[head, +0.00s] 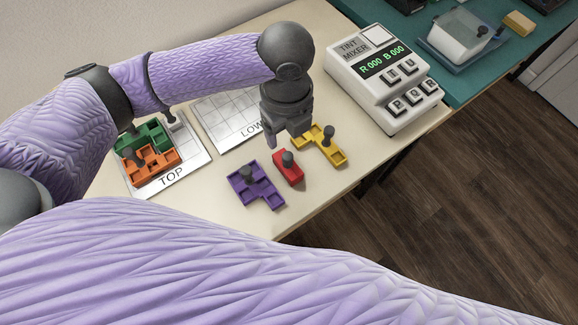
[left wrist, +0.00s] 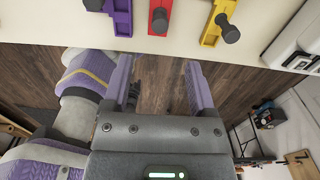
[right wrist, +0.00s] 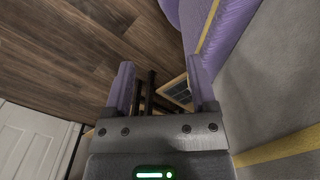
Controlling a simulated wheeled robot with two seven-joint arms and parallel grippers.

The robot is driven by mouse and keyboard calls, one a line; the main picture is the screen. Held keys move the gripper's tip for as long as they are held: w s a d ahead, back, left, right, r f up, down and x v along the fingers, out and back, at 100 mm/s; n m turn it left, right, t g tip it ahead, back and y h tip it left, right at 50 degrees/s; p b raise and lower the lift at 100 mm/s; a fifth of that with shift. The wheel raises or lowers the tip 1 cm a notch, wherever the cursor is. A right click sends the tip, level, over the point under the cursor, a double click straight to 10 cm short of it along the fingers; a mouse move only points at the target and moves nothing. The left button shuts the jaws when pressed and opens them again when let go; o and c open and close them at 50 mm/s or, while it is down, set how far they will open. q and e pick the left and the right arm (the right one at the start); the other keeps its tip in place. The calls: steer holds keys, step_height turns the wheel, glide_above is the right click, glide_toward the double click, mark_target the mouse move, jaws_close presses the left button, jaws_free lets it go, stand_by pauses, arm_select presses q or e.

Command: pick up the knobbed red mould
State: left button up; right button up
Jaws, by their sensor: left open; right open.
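The red mould (head: 288,171) is a short bar with a dark round knob on top. It lies on the pale table between the purple mould (head: 256,187) and the yellow mould (head: 322,145), both knobbed. In the left wrist view the red mould (left wrist: 160,17) is at the top edge, partly cut off. My left gripper (head: 288,140) is open and empty, pointing down above the table just behind the red mould. Its fingers also show in the left wrist view (left wrist: 160,85). My right gripper (right wrist: 165,85) is open and empty, away from the table, over the floor.
A TOP card (head: 190,163) holds a green mould (head: 150,138) and an orange mould (head: 150,163). A LOW card (head: 215,128) lies behind my left gripper. The tint mixer (head: 385,75) stands to the right. The table's front edge is close to the moulds.

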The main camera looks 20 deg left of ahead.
mark_target(287, 155)
arm_select(q)
step_height(287, 155, down, 10)
steer(key=b, duration=0.4)
steer(key=shift+b, duration=0.35)
steer(key=shift+r, duration=0.2)
arm_select(e)
steer(key=shift+g, duration=0.3)
steer(key=f, duration=0.1)
steer(key=s+d+f, duration=0.1)
steer(key=f, duration=0.1)
steer(key=s+d+f, duration=0.1)
steer(key=shift+s+d+f, duration=0.2)
steer(key=shift+f, duration=0.15)
arm_select(q)
jaws_close()
